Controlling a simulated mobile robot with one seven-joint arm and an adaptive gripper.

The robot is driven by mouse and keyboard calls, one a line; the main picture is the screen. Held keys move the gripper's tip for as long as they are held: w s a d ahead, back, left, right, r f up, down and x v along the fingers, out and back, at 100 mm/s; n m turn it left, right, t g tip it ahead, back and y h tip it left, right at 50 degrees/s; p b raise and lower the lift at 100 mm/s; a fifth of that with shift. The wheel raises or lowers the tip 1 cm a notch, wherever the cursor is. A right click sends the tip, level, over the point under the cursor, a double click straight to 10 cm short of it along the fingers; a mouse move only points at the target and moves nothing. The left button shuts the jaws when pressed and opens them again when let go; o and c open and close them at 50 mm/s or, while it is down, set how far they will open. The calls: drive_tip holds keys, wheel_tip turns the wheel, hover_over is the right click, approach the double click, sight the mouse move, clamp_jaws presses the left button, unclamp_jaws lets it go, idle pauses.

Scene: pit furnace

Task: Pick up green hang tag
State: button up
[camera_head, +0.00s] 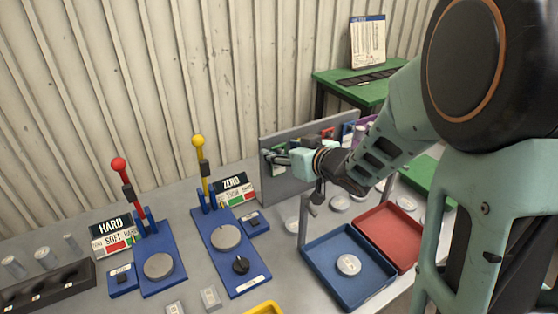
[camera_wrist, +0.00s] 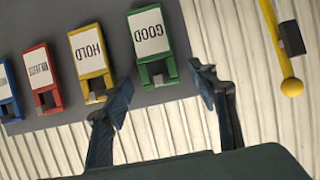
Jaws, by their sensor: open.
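The green hang tag (camera_wrist: 166,68), with a white label reading GOOD, hangs on a grey board (camera_wrist: 185,92); the wrist view shows it upside down. My gripper (camera_wrist: 160,82) is open and empty. Its two fingers lie to either side of the lower part of the green tag in that view, with a gap on both sides. I cannot tell how much depth separates the fingers from the tag.
A yellow HOLD tag (camera_wrist: 92,60) hangs close beside the green one, then a red tag (camera_wrist: 41,80) and a blue tag (camera_wrist: 8,92). A yellow-knobbed lever (camera_head: 198,142) stands left of the board. Blue (camera_head: 318,262) and red (camera_head: 385,222) trays lie in front.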

drive_tip(key=shift+c, duration=0.6)
drive_tip(key=c, duration=0.9)
drive_tip(key=shift+r, duration=0.1)
drive_tip(key=shift+c, duration=0.2)
drive_tip(key=shift+r, duration=0.55)
drive_tip(key=s+d, duration=0.2)
drive_tip(key=s, duration=0.1)
drive_tip(key=shift+d, duration=0.15)
wheel_tip(320, 180, up, 14)
drive_tip(key=p, duration=0.5)
drive_tip(key=shift+s+p, duration=0.2)
drive_tip(key=shift+p, duration=0.15)
